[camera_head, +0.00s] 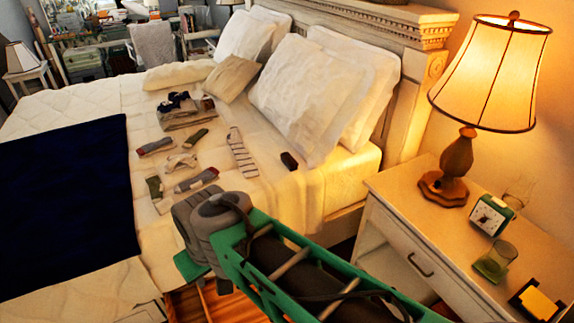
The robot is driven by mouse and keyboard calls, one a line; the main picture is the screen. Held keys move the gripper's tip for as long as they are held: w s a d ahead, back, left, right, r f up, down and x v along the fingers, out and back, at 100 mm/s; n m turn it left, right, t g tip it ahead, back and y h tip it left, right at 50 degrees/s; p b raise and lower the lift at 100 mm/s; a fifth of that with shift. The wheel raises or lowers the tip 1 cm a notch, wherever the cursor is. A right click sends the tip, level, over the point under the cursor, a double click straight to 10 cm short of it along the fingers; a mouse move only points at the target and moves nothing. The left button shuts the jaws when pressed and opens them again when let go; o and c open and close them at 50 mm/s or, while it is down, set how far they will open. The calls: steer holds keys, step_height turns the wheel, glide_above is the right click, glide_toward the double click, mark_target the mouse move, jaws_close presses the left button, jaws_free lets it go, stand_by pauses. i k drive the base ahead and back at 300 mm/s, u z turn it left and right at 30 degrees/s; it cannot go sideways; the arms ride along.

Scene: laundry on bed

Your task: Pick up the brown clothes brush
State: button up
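A small dark brown block (289,161) lies on the cream bedspread near the right edge of the bed, beside the large white pillow. It looks like the clothes brush, but it is too small to be sure. Another small dark brown, long item (195,138) lies among the laundry in the middle of the bed and could also be a brush. My green and grey arm reaches in from the lower right, in front of the bed's near corner. My gripper's fingers do not show. Nothing touches either brown item.
Rolled socks (196,180), a striped cloth (242,152) and a folded clothes pile (186,110) lie on the bed. A dark blue blanket (65,200) covers the left. The nightstand (420,219) at right holds a lit lamp (458,165), a clock (491,215) and a glass (496,262).

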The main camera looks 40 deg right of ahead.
mark_target(289, 161)
steer(key=k, duration=1)
steer(key=z, duration=1.35)
steer(key=i, duration=1.05)
steer(key=u, duration=1.8)
